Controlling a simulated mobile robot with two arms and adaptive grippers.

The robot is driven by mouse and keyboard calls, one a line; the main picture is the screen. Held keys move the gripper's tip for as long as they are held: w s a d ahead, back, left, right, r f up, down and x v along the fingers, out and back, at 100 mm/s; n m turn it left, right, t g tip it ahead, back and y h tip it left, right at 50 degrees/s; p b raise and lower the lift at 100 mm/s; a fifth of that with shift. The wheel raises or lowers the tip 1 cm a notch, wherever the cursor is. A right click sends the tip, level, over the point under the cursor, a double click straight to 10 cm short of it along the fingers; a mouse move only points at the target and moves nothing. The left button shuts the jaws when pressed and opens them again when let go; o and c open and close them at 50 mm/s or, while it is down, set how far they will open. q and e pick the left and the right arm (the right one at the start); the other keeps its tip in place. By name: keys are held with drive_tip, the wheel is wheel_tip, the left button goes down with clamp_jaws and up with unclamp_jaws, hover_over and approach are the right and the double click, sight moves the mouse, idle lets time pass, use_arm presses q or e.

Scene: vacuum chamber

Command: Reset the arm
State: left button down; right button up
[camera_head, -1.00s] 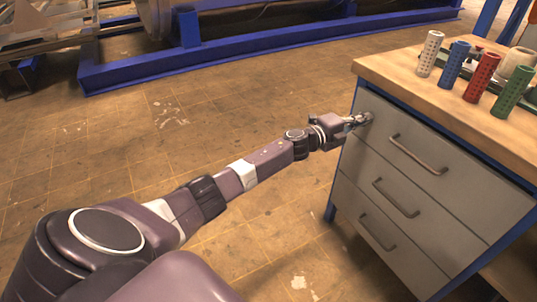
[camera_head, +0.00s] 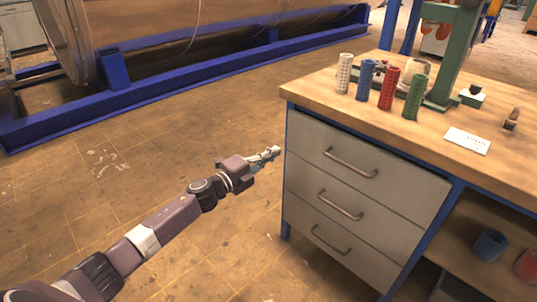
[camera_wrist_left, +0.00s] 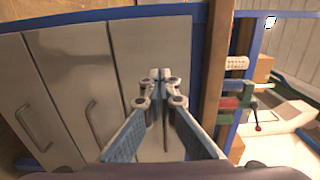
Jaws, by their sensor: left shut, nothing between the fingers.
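My left arm comes in from the lower left in the head view. Its left gripper (camera_head: 272,153) is shut and empty, just left of the workbench's drawer unit. In the left wrist view the same gripper (camera_wrist_left: 160,74) shows with its fingertips together, in front of the grey drawer fronts (camera_wrist_left: 150,60). The cabinet has three drawers, and the top drawer (camera_head: 350,168) looks shut in the head view. I cannot tell from the frames whether the fingertips touch the cabinet. My right gripper is not in view.
The wooden benchtop (camera_head: 440,165) holds white (camera_head: 344,73), blue (camera_head: 366,80), red (camera_head: 389,88) and green (camera_head: 413,95) perforated cylinders near its far left side. A green stand (camera_head: 455,55) rises behind them. Floor (camera_head: 130,190) left of the bench is open. A blue frame (camera_head: 190,75) crosses behind.

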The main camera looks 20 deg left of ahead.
use_arm(q)
drive_tip(key=shift+s+a+f, duration=0.1)
drive_tip(key=shift+s+a, duration=0.15)
drive_tip(key=shift+s, duration=0.45)
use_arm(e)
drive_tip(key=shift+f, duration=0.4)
